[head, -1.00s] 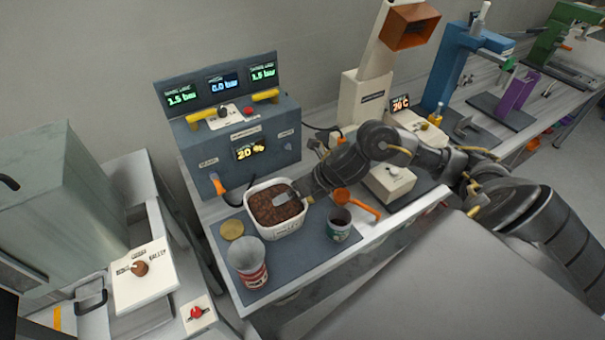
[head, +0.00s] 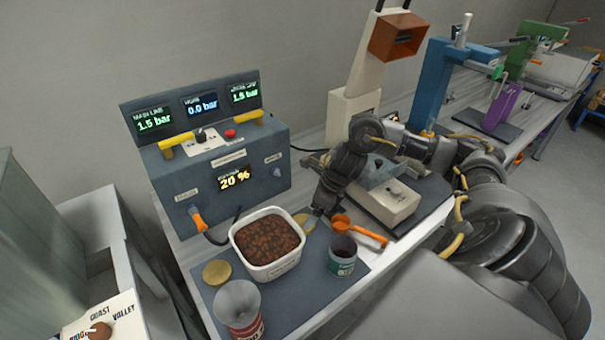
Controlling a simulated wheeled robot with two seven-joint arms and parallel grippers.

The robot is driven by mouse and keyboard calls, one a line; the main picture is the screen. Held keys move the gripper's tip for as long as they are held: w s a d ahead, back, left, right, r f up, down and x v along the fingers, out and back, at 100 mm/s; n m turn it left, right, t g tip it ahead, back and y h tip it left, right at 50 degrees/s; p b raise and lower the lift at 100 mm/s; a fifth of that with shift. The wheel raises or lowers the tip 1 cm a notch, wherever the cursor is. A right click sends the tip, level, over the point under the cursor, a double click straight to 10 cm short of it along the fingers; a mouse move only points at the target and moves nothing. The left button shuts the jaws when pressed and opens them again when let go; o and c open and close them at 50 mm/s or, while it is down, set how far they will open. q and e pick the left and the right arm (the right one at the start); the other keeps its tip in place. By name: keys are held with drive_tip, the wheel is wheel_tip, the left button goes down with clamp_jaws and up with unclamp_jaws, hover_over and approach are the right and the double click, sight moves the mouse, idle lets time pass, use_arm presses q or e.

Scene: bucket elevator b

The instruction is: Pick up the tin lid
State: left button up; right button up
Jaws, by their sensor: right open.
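A flat gold disc (head: 217,271), which looks like a tin lid, lies on the dark mat left of the white tub. A second gold disc (head: 302,222) lies at the tub's back right corner, partly hidden by my right gripper. My right gripper (head: 312,222) is open and points down at this second disc; I cannot tell whether it touches it. A red and white tin (head: 239,309) stands at the front left of the mat. A green tin with dark contents (head: 342,256) stands right of the tub. My left gripper is not in view.
The white tub (head: 268,270) full of brown beans stands close beside my right gripper. An orange scoop (head: 360,232) lies to its right. A blue-grey panel box (head: 222,178) with displays and an orange-handled hose stands behind. The mat's (head: 298,309) front middle is clear.

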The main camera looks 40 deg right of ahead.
sight(302, 223)
drive_tip(key=shift+x, duration=1.2)
drive_tip(key=shift+w+f, duration=0.1)
drive_tip(key=shift+f, duration=0.05)
drive_tip(key=x, duration=0.1)
drive_tip(key=p+x, duration=0.1)
drive_tip(key=x, duration=0.1)
drive_tip(key=p+x, duration=0.1)
drive_tip(key=shift+w+d+f, duration=0.2)
drive_tip(key=shift+w+f, duration=0.05)
drive_tip(key=shift+f, duration=0.15)
drive_tip(key=c, duration=1)
